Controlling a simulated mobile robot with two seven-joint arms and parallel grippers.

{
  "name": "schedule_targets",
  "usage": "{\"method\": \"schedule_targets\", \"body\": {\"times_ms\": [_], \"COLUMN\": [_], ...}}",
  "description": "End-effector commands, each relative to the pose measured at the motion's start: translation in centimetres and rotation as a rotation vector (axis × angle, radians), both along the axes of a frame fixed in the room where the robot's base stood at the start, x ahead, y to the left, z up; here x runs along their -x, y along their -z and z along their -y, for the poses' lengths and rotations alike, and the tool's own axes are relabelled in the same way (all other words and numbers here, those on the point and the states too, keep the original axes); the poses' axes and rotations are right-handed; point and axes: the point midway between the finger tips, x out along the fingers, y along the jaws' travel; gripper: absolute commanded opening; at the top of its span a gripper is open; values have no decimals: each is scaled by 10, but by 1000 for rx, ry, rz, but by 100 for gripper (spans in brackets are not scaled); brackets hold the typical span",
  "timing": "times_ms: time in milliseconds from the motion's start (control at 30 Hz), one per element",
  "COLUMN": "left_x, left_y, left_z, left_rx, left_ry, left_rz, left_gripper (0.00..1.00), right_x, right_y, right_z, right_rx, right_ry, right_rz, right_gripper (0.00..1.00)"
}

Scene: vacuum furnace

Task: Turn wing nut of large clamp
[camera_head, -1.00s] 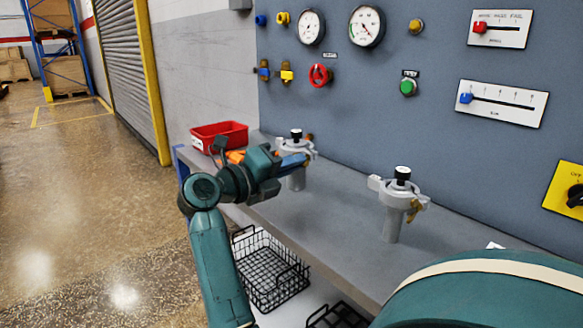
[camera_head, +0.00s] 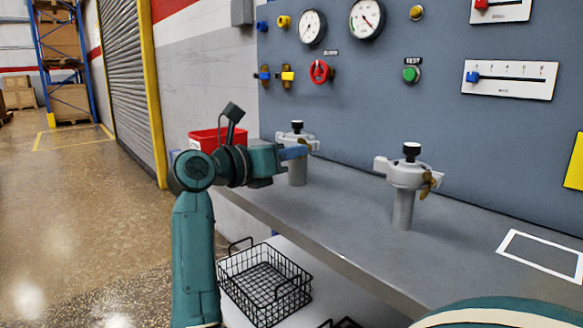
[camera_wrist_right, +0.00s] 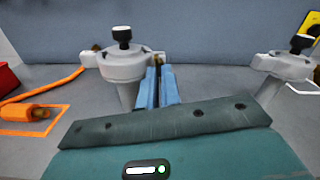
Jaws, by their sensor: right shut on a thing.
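Two grey clamps with black-topped knobs stand on posts on the grey bench. My right gripper (camera_head: 295,152) is at the left clamp (camera_head: 297,172), its blue fingers shut at the clamp's side where the brass wing nut (camera_head: 312,145) partly shows. In the right wrist view the blue fingertips (camera_wrist_right: 158,68) reach the right side of that clamp (camera_wrist_right: 124,66); the wing nut between them is mostly hidden. The right clamp (camera_head: 403,177) has a brass wing nut (camera_head: 427,184) hanging at its side, with no gripper on it. My left gripper is not in view.
A red bin (camera_head: 218,137) stands behind my right arm. An orange cable and plug (camera_wrist_right: 30,112) lie left of the clamp. A panel with gauges and valves (camera_head: 440,125) rises behind the bench. A black wire basket (camera_head: 265,285) sits below.

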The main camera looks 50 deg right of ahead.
Motion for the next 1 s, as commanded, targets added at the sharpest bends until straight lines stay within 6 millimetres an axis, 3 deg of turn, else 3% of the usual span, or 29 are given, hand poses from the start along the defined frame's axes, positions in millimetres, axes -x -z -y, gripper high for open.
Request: {"method": "schedule_targets", "body": {"times_ms": [400, 1000], "left_x": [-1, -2], "left_y": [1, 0], "left_z": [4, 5], "left_rx": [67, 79], "left_ry": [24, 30], "left_rz": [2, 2], "left_gripper": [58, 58], "right_x": [0, 0], "right_y": [1, -1], "right_z": [0, 0], "right_rx": [24, 29], "right_ry": [1, 0], "right_rz": [217, 256], "right_gripper": [0, 0]}}
